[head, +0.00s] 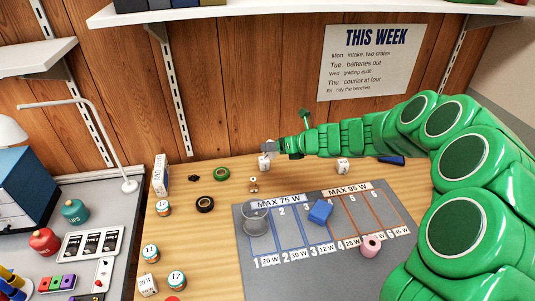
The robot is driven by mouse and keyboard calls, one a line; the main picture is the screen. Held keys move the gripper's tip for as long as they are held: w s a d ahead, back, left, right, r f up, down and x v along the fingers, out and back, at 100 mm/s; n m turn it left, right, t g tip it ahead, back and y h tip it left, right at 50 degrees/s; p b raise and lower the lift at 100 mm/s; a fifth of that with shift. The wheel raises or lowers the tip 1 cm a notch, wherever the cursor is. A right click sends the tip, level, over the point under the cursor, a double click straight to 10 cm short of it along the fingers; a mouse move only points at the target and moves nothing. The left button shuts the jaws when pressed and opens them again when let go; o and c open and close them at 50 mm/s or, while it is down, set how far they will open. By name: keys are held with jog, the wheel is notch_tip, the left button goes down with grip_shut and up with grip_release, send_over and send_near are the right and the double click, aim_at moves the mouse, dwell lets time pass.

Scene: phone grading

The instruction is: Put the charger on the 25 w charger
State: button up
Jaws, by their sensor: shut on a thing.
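My gripper (267,150) is at the end of my green arm, near the back edge of the wooden table. It is shut on a small white block (264,163) with dark marks, probably the charger; its lettering is too small to read. The block is at the fingertips, behind the mat; I cannot tell whether it touches the table. A grey mat (288,279) has numbered columns and watt labels. A similar white block (343,166) stands behind the mat.
On the mat are a grey cup (256,218) at the left, a blue block (320,211) near the middle and a pink roll (371,246) at the front right. Green tape (221,174), black tape (205,204) and several labelled tins stand left of the mat.

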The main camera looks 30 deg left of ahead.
jog(key=shift+w+a+f, duration=2)
jog(key=shift+w+f, duration=0.15)
jog(key=shift+f, duration=0.1)
jog(key=shift+w+a+f, duration=1.95)
jog(key=shift+w+f, duration=0.15)
jog(key=shift+f, duration=1.6)
jog(key=o, duration=1.1)
jog(key=shift+f, duration=0.1)
jog(key=shift+c, duration=0.2)
